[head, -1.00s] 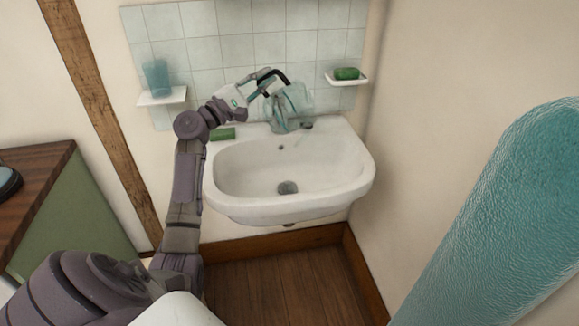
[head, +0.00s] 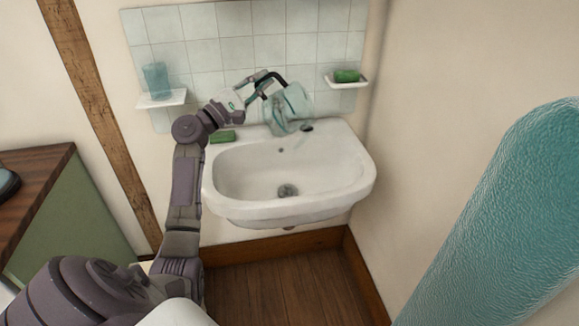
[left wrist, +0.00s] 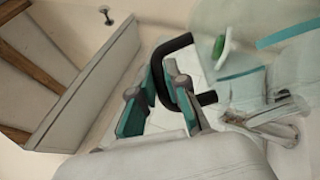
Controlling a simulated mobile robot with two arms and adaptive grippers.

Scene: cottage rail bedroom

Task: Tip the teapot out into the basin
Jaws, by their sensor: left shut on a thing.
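The teapot (head: 292,104) is see-through with a teal tint and has a black handle. My left gripper (head: 264,84) is shut on this handle and holds the teapot above the back rim of the white basin (head: 225,190), in front of the tap area. The teapot looks tilted, its body to the right of the gripper. In the left wrist view the black handle (left wrist: 182,42) passes between the gripper's fingers (left wrist: 166,95). The tap is partly hidden behind the teapot. No liquid can be made out. My right gripper is out of view.
A green bar (head: 222,137) lies on the basin's back left rim. A blue tumbler (head: 156,80) stands on a small shelf (head: 150,101); a green soap (head: 346,76) sits on a dish at right. The bowl is clear down to the drain (head: 288,190).

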